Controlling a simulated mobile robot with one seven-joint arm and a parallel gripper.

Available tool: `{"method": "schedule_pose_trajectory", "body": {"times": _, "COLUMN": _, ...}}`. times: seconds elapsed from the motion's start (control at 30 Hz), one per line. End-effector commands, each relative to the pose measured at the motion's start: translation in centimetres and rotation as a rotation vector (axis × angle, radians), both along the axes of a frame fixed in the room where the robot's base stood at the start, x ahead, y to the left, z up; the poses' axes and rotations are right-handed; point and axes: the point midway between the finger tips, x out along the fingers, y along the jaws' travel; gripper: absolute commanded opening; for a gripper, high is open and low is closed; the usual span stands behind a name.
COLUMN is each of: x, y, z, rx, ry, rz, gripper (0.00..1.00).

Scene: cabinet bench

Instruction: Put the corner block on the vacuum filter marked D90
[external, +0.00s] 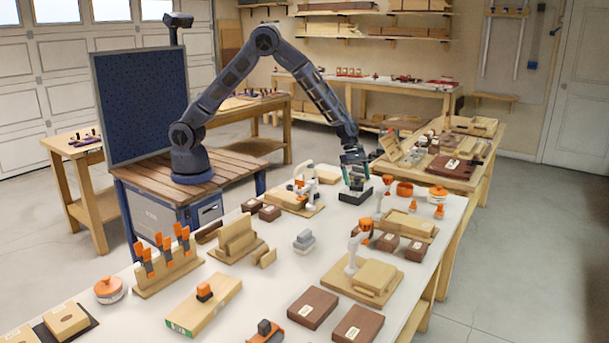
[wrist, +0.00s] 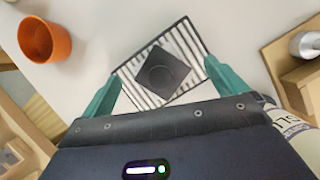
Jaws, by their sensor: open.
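My gripper (external: 355,178) is open and hangs over the far part of the white bench. In the wrist view its two green fingers (wrist: 162,75) stand apart on either side of a dark square piece (wrist: 162,54) with a round mark. The square lies turned on, or is part of, a flat black-and-white striped piece (wrist: 132,72), perhaps a pleated filter. Below my gripper in the external view is a dark, low piece (external: 355,197), probably the same. No D90 mark is readable. I cannot tell which piece is the corner block.
An orange cup (wrist: 45,42) stands left in the wrist view. A wooden fixture (wrist: 295,62) is at its right. Dark brown labelled blocks (external: 312,308), an orange-lidded tub (external: 109,290) and wooden clamp boards (external: 360,281) crowd the bench. Some bare white bench lies between them.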

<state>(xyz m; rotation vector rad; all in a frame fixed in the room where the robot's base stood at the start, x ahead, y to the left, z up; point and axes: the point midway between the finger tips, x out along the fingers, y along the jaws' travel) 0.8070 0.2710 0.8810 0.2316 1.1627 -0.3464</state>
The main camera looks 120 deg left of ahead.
Motion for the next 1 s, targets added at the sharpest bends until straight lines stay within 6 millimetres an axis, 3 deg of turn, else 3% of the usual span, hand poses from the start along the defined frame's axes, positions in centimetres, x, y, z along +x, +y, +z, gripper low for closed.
{"method": "schedule_pose_trajectory", "body": {"times": 0.5, "x": -3.2, "y": 1.4, "z": 8.6, "rx": 0.002, "ry": -0.002, "rz": 0.000, "gripper": 0.98}}
{"method": "schedule_pose_trajectory", "body": {"times": 0.87, "x": -3.9, "y": 1.6, "z": 10.1, "rx": 0.000, "ry": 0.000, "rz": 0.000, "gripper": 0.98}}
{"method": "schedule_pose_trajectory", "body": {"times": 1.0, "x": -4.0, "y": 0.7, "z": 11.1, "rx": 0.009, "ry": -0.008, "rz": -0.036, "gripper": 0.98}}
